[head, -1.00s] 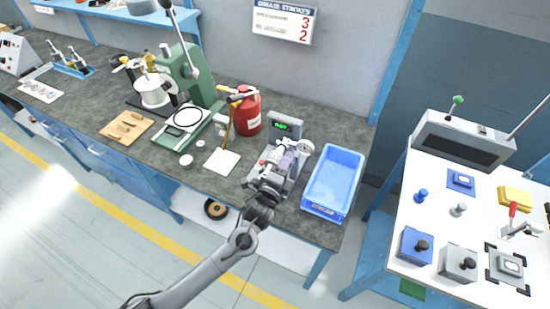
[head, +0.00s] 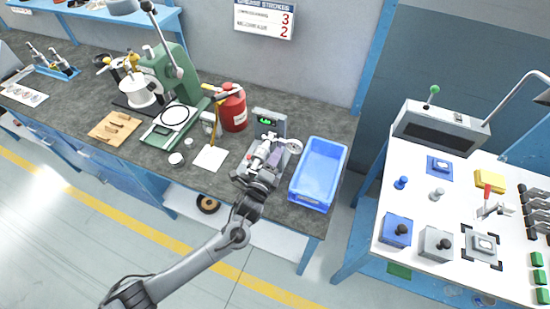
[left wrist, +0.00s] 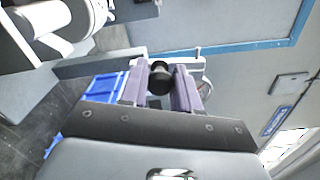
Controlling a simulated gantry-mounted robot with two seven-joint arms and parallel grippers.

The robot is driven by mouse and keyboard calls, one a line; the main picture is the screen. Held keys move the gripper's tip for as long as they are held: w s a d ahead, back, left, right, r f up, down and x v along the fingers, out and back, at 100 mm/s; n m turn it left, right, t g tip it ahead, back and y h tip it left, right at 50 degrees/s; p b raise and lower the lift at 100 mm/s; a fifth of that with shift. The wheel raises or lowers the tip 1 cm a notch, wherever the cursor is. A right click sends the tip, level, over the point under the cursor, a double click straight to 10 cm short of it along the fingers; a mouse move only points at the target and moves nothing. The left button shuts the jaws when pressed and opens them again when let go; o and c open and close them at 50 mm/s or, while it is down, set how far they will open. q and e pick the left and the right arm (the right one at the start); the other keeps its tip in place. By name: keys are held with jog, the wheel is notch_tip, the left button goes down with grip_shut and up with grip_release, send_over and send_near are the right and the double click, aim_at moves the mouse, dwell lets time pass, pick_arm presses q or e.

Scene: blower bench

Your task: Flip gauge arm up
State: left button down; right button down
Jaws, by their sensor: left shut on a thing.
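My left gripper (head: 270,156) is at the grey gauge unit (head: 268,122) with a green lit display, near the bench's front right. In the left wrist view its purple-padded fingers (left wrist: 160,88) are shut on a round black knob (left wrist: 160,74), which I take to be the end of the gauge arm. The rest of that arm is mostly hidden behind the fingers. A small round dial (head: 294,146) shows just right of the gripper. A grey and white part of the fixture (left wrist: 62,20) fills the upper left of the wrist view. My right gripper is not in view.
A blue bin (head: 319,172) stands close to the right of the gripper. A red canister (head: 233,108) and a white sheet (head: 210,158) are to the left, with a green press (head: 168,75) beyond. A white-topped table (head: 400,262) stands apart at the right.

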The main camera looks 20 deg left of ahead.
pick_arm(q)
jog(key=c, duration=0.8)
grip_release()
jog(key=shift+d, duration=0.1)
jog(key=s+a+p, duration=0.1)
jog(key=s, duration=0.9)
jog(key=shift+s, duration=0.4)
